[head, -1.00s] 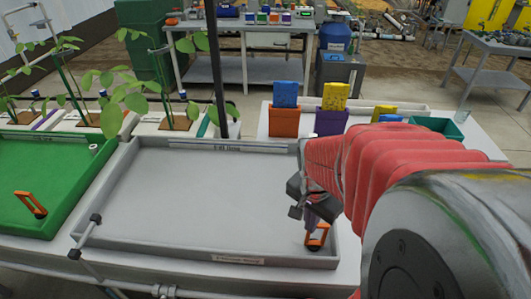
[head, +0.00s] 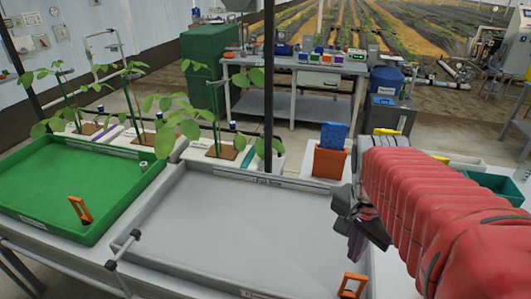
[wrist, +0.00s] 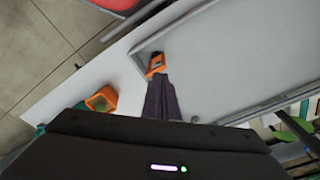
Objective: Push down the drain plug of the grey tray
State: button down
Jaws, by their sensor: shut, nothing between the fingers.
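The grey tray (head: 215,232) lies on the bench, and its orange drain plug (head: 352,286) stands in the near right corner with its loop handle up. I cannot tell how deep the plug sits. My gripper (head: 355,256) is shut and empty, fingers pointing down, above the tray's right side. In the head view a gap shows between the fingertips and the plug. In the wrist view the plug (wrist: 155,64) shows just beyond the shut fingertips (wrist: 162,82), at the tray's corner; contact cannot be told there.
A green tray (head: 60,232) with its own orange plug (head: 80,210) lies to the left. Potted plants (head: 222,150) and a dark upright post (head: 268,90) stand behind. An orange bin (head: 330,162) holds a blue item. A pipe (head: 125,250) runs between the trays.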

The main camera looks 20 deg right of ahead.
notch_tip(320, 180, up, 3)
jog(key=shift+a+f, duration=0.1)
jog(key=shift+f, duration=0.1)
dwell(0.5)
jog(key=w+a+n+t, duration=0.1)
jog(key=a+n+t, duration=0.1)
jog(key=a+n, duration=0.5)
jog(key=w+a+r+n+t+y, duration=0.1)
jog(key=a+n+t, duration=0.2)
jog(key=a+n, duration=0.4)
jog(key=shift+w+a+n, duration=0.3)
jog(key=shift+a, duration=0.45)
dwell(0.4)
